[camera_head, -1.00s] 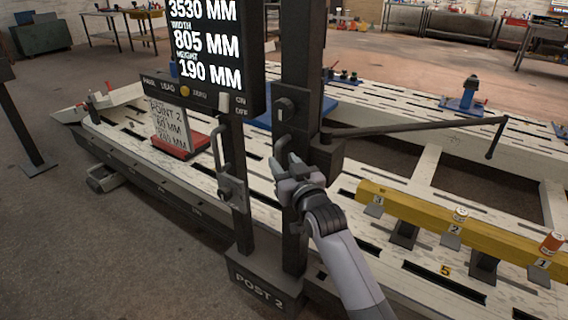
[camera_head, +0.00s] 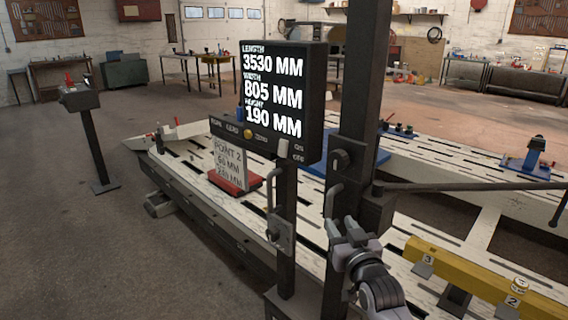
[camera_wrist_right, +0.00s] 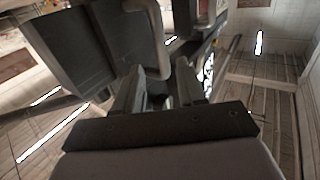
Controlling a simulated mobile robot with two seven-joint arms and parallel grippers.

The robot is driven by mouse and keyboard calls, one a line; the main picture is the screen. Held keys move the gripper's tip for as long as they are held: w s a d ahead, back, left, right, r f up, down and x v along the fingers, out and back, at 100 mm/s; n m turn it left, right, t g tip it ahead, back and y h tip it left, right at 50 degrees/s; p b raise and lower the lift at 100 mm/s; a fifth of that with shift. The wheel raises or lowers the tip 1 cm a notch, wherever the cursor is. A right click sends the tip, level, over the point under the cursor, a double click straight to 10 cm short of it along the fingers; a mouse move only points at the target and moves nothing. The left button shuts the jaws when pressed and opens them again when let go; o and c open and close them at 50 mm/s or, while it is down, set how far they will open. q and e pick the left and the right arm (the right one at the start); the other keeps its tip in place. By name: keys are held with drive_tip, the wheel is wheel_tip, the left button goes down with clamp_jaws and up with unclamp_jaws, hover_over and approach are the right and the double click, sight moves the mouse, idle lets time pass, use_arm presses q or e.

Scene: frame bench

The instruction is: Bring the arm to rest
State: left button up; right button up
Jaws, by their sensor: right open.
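My right gripper (camera_head: 346,240) is in front of the dark upright post (camera_head: 362,110) in the head view, below the block that carries the horizontal arm. Its jaws are open and nothing shows between them. The right wrist view shows both fingers (camera_wrist_right: 160,92) pointing toward dark metal parts and a bent grey handle (camera_wrist_right: 148,30). I cannot tell whether the fingers touch the post. My left gripper is in neither view.
A display box (camera_head: 284,95) reads 3530, 805 and 190 MM. A thinner post with a handle (camera_head: 281,225) stands just left of my gripper. A dark horizontal arm (camera_head: 470,187) extends right above a yellow beam (camera_head: 470,275) on the slotted white bench (camera_head: 400,235).

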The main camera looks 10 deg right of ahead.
drive_tip(key=s+d+f+g, duration=0.2)
drive_tip(key=s+f+g, duration=0.2)
drive_tip(key=s+f, duration=1.15)
drive_tip(key=s+f+g, duration=0.1)
drive_tip(key=s+f, duration=0.1)
drive_tip(key=s, duration=0.3)
drive_tip(key=s+f+n+g, duration=0.1)
drive_tip(key=s+f, duration=0.2)
drive_tip(key=s, duration=0.3)
drive_tip(key=s+f+g+y, duration=0.1)
drive_tip(key=s+f, duration=0.1)
drive_tip(key=s, duration=0.4)
drive_tip(key=shift+s+a+f+n+p, duration=0.2)
drive_tip(key=shift+a+n+p, duration=0.1)
drive_tip(key=shift+a+p, duration=0.1)
